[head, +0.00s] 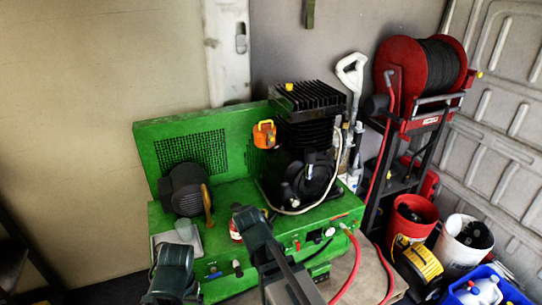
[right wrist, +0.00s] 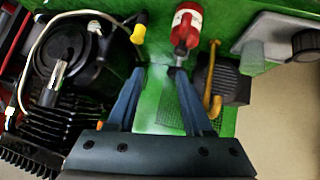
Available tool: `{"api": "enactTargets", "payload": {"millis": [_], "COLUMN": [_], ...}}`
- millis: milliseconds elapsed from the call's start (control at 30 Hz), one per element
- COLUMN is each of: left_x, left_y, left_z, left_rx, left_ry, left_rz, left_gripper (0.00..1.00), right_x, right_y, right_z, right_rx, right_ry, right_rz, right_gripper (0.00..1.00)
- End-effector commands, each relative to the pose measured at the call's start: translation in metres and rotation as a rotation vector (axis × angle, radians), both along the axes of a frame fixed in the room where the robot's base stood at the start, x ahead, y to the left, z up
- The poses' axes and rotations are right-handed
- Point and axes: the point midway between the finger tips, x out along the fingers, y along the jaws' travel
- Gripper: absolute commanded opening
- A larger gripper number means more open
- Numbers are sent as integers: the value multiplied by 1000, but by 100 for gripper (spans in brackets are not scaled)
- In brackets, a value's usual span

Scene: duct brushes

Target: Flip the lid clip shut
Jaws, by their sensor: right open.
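I cannot make out a lid clip for certain in either view. The green machine (head: 240,190) carries a black finned pump (head: 310,130) and a dark motor (head: 182,190) with a tan curved handle (head: 207,205) beside it. My right gripper (right wrist: 157,72) is open over the green surface, its two blue fingers apart with nothing seen held between them.
A grey tray with a clear cup (head: 184,230) is at the machine's left. An orange part (head: 264,134) is at the green back panel. Red hoses (head: 350,262) run at the right front. A hose reel (head: 425,65), buckets (head: 410,215) and a blue crate (head: 510,290) stand right.

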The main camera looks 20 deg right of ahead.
Motion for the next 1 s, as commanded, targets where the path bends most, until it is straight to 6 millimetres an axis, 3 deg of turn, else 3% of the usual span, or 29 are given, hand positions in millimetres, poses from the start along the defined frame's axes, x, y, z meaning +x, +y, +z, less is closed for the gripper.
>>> {"api": "enactTargets", "payload": {"millis": [33,200,400,633,1000], "left_x": [0,0,0,0,0], "left_y": [0,0,0,0,0], "left_z": [-27,-70,-114,-140,-139], "left_rx": [0,0,0,0,0], "left_ry": [0,0,0,0,0], "left_rz": [0,0,0,0,0], "left_gripper": [85,85,85,85,85], "right_x": [21,67,79,67,66], "right_y": [-24,-86,-135,-153,-154], "right_z": [-9,22,60,83,94], "right_rx": [-4,-23,-56,-76,-78], "right_ry": [-113,-493,-862,-1087,-1138], "right_rz": [-26,-40,43,170,215], "right_gripper": [51,51,51,51,51]}}
